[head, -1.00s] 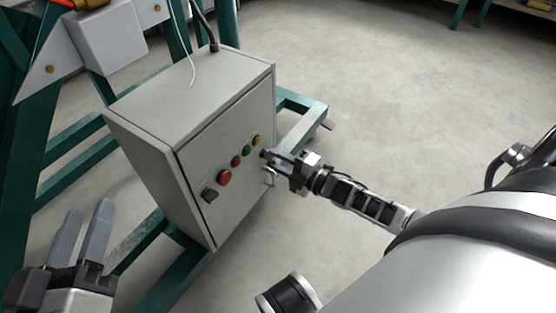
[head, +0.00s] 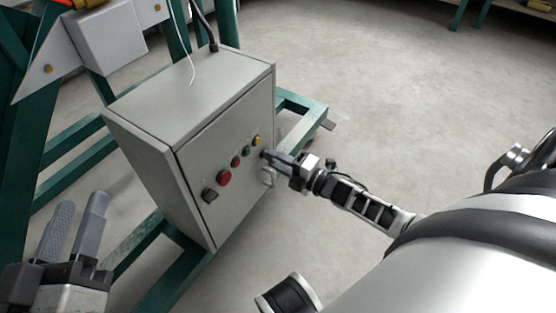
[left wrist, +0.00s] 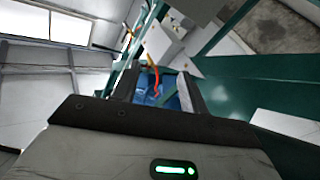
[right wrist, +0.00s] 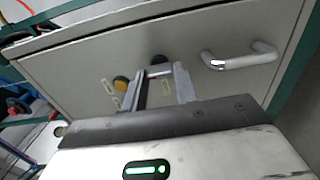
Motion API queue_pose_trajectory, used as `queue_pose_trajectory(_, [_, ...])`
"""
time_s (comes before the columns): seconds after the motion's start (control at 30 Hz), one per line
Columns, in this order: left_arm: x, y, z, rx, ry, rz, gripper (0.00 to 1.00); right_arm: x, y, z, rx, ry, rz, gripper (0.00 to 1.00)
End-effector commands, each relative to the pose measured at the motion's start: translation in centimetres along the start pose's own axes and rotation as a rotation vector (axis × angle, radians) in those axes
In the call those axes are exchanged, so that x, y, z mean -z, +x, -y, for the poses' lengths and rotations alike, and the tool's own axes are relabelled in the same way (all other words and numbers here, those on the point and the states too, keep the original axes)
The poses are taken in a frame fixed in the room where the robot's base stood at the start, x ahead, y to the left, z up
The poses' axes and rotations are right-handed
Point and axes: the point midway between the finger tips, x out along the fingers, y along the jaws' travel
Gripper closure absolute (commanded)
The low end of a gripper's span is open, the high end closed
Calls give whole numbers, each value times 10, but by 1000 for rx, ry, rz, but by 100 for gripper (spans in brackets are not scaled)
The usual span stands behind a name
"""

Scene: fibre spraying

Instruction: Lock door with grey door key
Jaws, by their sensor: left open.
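The grey cabinet door (head: 232,150) is closed, with its metal handle (right wrist: 240,58) in the right wrist view. The dark round lock (right wrist: 158,59) sits beside the handle. My right gripper (head: 272,156) is at the door's right side, fingers pointing at the lock. Its fingers look close together in the right wrist view, around a small grey piece (right wrist: 159,71) that appears to be the door key. The fingers hide most of it, and I cannot tell how deep it sits in the lock. My left gripper (head: 74,225) is open and empty, left of the cabinet.
A row of buttons, with a red one (head: 224,177) and a yellow one (head: 257,140), and a black switch (head: 209,195) lie left of the lock. A green frame (head: 300,125) stands around the cabinet. The floor at right (head: 400,100) is clear.

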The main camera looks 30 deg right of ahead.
Motion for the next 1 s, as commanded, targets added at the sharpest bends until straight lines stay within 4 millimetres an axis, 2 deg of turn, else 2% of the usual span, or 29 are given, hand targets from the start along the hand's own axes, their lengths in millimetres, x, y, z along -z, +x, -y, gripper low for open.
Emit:
queue_pose_trajectory(0.03, [0, 0, 0, 0, 0, 0, 56, 0, 0, 0, 1, -2, 0, 60])
queue_pose_trajectory(0.07, [0, 0, 0, 0, 0, 0, 56, 0, 0, 0, 1, -2, 0, 52])
queue_pose_trajectory(0.1, [0, 0, 0, 0, 0, 0, 56, 0, 0, 0, 1, -2, 0, 49])
queue_pose_trajectory(0.37, [0, 0, 0, 1, -1, 1, 56, 0, -1, 0, 1, -1, 0, 49])
queue_pose_trajectory(0.47, [1, 0, -1, 0, -9, 7, 56, 0, -7, 0, 2, 0, 0, 49])
queue_pose_trajectory(0.57, [-6, -4, -1, 14, -58, 53, 56, 0, -21, -1, 4, 0, 1, 49])
queue_pose_trajectory(0.73, [-27, -15, -5, 46, -193, 173, 56, 0, -60, -2, 6, 0, 0, 49])
queue_pose_trajectory(1.0, [-29, -15, 0, 71, -117, 204, 56, 0, -123, -1, 5, 0, 2, 49])
